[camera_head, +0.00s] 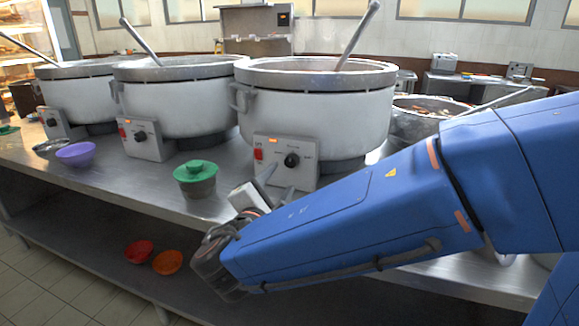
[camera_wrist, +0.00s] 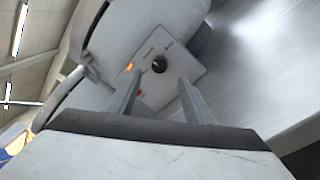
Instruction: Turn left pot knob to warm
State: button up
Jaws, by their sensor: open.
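Three large white pots stand in a row: a far-left pot (camera_head: 75,95), a middle pot (camera_head: 178,100) and a nearest pot (camera_head: 315,105). Each has a front control box with a black knob: far-left knob (camera_head: 51,122), middle knob (camera_head: 140,136), nearest knob (camera_head: 292,160). My gripper (camera_head: 281,178) is open and empty, in front of the nearest pot's box. In the wrist view, a black knob (camera_wrist: 159,65) appears between and beyond the open fingertips (camera_wrist: 160,78), with no clear contact. The dial's labels and setting are too small to read.
A green-lidded bowl (camera_head: 196,178) and a purple bowl (camera_head: 76,154) stand on the steel counter (camera_head: 115,178). A red bowl (camera_head: 139,251) and an orange bowl (camera_head: 168,262) lie on the lower shelf. A food-filled pot (camera_head: 415,122) stands right of the nearest pot.

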aim_at(291, 163)
jog(key=x, duration=0.9)
jog(key=c, duration=1)
